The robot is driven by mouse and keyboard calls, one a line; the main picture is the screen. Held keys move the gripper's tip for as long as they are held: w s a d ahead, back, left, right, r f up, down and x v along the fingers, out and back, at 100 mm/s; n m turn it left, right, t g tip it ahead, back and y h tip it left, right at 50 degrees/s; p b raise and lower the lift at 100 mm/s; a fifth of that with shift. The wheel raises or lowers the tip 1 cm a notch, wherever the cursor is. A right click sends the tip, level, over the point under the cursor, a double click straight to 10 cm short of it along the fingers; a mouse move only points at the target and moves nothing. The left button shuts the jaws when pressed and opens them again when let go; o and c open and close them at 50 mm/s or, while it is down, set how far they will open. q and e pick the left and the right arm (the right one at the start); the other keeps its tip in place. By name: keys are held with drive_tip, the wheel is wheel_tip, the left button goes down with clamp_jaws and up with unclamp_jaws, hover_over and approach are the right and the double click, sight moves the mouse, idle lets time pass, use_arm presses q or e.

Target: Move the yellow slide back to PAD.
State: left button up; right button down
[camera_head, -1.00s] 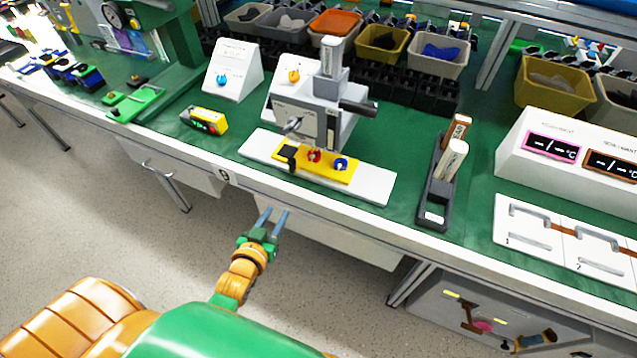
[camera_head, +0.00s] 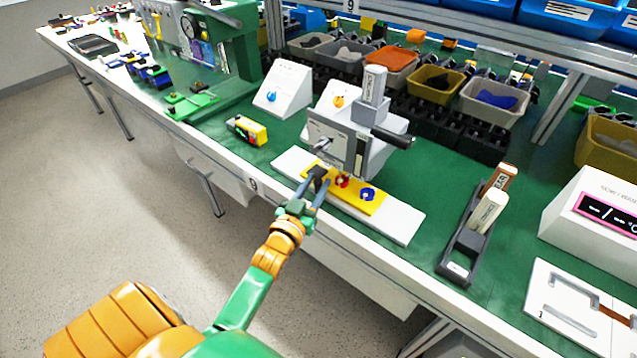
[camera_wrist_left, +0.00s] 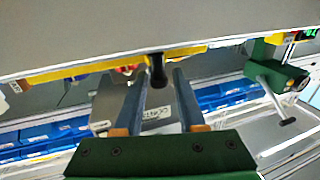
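The yellow slide (camera_head: 358,197) lies on a white base plate (camera_head: 400,222) at the front of the green bench. It carries a red knob (camera_head: 342,181), a blue knob (camera_head: 367,194) and a black handle (camera_head: 317,172) at its left end. My left gripper (camera_head: 318,188) is at the black handle. In the left wrist view the gripper (camera_wrist_left: 158,85) is open, its two fingers apart on either side of the black handle (camera_wrist_left: 157,72). Contact with the handle cannot be told. My right gripper is not in view. The PAD marking cannot be read.
A grey press (camera_head: 340,140) with a side lever stands directly behind the slide. A yellow and black box (camera_head: 247,131) sits to the left. A dark holder with upright stamps (camera_head: 487,213) stands to the right. Bins (camera_head: 440,83) line the back.

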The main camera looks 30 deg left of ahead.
use_arm(q)
drive_tip(key=shift+w, duration=0.65)
drive_tip(key=shift+s, duration=0.1)
clamp_jaws()
drive_tip(key=shift+d, duration=0.1)
idle(0.8)
